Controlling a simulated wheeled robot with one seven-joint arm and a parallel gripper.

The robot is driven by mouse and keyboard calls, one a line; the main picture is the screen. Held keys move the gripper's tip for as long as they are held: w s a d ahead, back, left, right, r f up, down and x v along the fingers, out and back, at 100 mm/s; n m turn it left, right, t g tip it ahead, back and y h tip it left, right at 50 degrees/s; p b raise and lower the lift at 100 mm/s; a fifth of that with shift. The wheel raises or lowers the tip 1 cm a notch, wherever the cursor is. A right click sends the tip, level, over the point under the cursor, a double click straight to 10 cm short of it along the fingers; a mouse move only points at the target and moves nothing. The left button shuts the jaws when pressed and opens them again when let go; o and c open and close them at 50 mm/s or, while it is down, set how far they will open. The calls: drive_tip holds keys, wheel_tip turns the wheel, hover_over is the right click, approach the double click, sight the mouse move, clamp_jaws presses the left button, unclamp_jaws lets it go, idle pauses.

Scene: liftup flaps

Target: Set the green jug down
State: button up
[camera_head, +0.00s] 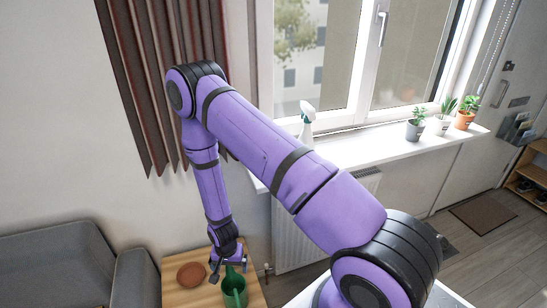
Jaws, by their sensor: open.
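The green jug (236,293) is at the wooden table (182,295), near its right side, low in the picture. It looks upright with its opening facing up, but its base is hard to make out. My gripper (229,268) points down at the jug's top edge, close to its back side. The jaws are open. From this angle I cannot tell whether a finger touches the jug or lies around its rim or handle.
A round brown plate or coaster (191,274) lies on the table left of the jug. A grey sofa (55,268) stands to the left. A radiator (300,240) is right of the table, under the windowsill (385,143) with a spray bottle (307,118) and potted plants (440,120).

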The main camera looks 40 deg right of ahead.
drive_tip(key=w+d+r+n+t, duration=0.1)
drive_tip(key=w+r, duration=0.2)
drive_tip(key=r, duration=1.1)
drive_tip(key=w+r+n+t, duration=0.1)
drive_tip(key=w+r+n, duration=0.15)
drive_tip(key=r, duration=1.15)
drive_tip(key=s+d+r+n+t, duration=0.1)
drive_tip(key=s+r, duration=0.2)
drive_tip(key=r, duration=0.6)
drive_tip(key=s+d+r, duration=0.2)
drive_tip(key=r, duration=0.7)
drive_tip(key=s+d+r+n+t, duration=0.1)
drive_tip(key=s+r, duration=0.6)
drive_tip(key=s, duration=0.4)
drive_tip(key=s+d+r+n+t, duration=0.1)
drive_tip(key=s+d+r+n, duration=0.1)
drive_tip(key=s+r, duration=0.5)
drive_tip(key=s, duration=0.3)
drive_tip(key=shift+s+r, duration=0.35)
drive_tip(key=shift+s, duration=0.05)
